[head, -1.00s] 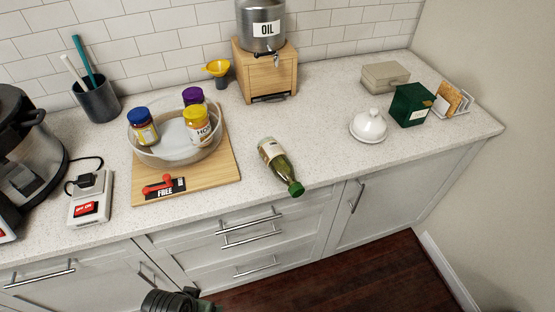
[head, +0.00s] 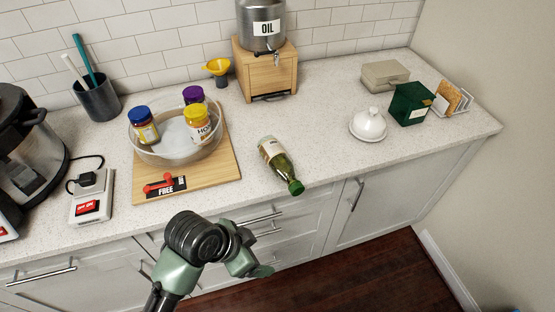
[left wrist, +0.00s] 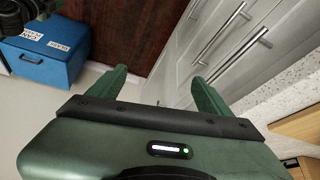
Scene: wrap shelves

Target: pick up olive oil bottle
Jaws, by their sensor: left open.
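The olive oil bottle (head: 280,165), green glass with a pale label and a green cap, lies on its side on the countertop. Its cap end points toward the front edge of the counter. My left gripper (head: 262,271) is in front of the cabinet drawers, below and in front of the bottle, apart from it. In the left wrist view the left gripper's two green fingers (left wrist: 160,84) are spread with nothing between them. The bottle does not show in the left wrist view. My right gripper is in neither view.
A cutting board (head: 217,184) with a glass bowl (head: 150,154) of jars lies left of the bottle. A white domed dish (head: 368,126) stands to its right, and a wooden oil dispenser stand (head: 268,76) behind. Drawer handles (head: 270,232) jut out below. The counter around the bottle is clear.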

